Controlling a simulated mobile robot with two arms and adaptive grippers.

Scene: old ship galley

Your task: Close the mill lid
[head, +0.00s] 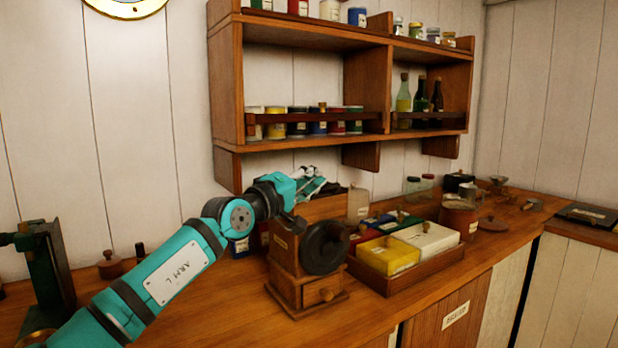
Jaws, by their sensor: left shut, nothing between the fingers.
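The wooden mill (285,256) stands on the counter in the middle of the view, with a dark round wheel (325,247) on its side and a small knobbed drawer (322,292) below. A reddish-brown wooden panel (325,207) rises behind the mill's top. It may be the raised lid, but I cannot tell for sure. My left arm reaches in from the lower left, and my left gripper (316,182) is shut and empty, above and behind the mill near the panel's top edge. I cannot tell whether it touches the panel. My right gripper is not in view.
Right of the mill, a wooden tray (398,281) holds yellow, white and other coloured boxes. A shelf (310,140) with tins and bottles hangs above the gripper. Jars and a brown pot (458,219) stand farther right. The counter's front left (220,310) is clear.

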